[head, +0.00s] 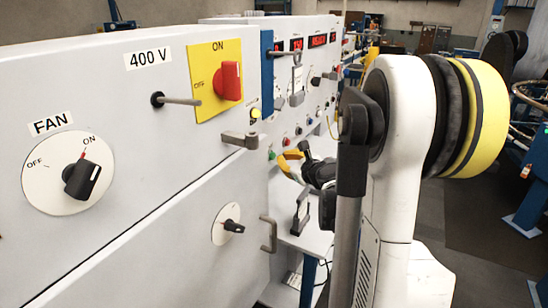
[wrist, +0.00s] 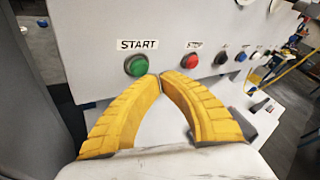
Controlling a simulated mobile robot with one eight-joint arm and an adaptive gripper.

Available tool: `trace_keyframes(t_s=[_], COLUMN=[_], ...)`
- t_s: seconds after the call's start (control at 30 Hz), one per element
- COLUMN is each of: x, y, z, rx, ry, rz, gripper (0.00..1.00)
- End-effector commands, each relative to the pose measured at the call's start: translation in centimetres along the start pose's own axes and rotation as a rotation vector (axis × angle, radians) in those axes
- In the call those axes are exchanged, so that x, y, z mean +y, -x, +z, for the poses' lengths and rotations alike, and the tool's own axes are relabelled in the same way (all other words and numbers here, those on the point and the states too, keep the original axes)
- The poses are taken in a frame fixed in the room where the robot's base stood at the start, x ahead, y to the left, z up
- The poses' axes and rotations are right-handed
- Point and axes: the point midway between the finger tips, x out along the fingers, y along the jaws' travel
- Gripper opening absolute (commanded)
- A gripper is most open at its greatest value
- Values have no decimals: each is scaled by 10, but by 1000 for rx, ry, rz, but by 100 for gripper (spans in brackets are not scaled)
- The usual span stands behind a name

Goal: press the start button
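The start button (wrist: 137,65) is a round green button under a white START label (wrist: 137,44) on the grey panel in the wrist view. A small green button (head: 272,155) also shows in the head view, just left of my gripper. My gripper (wrist: 160,76) has two yellow curved fingers with their tips together and nothing between them. The tips appear just below and to the right of the green button in the wrist view. I cannot tell whether they touch it. In the head view my gripper (head: 288,160) points toward the panel and is partly hidden by my arm.
A red STOP button (wrist: 191,61) sits right of the green one, with several smaller knobs farther right. A grey latch handle (head: 240,139) and a large FAN switch (head: 82,180) are on the cabinet to the left. A white shelf (head: 304,238) juts out below.

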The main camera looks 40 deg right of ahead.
Motion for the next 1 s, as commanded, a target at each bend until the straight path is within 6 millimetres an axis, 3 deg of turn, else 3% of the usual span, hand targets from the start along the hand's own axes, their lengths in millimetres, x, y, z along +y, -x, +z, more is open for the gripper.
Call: trace_keyframes(t_s=[1.0], x=[4], y=[-6], z=[3], rx=[-1], ry=[0], rz=[1], gripper=[0])
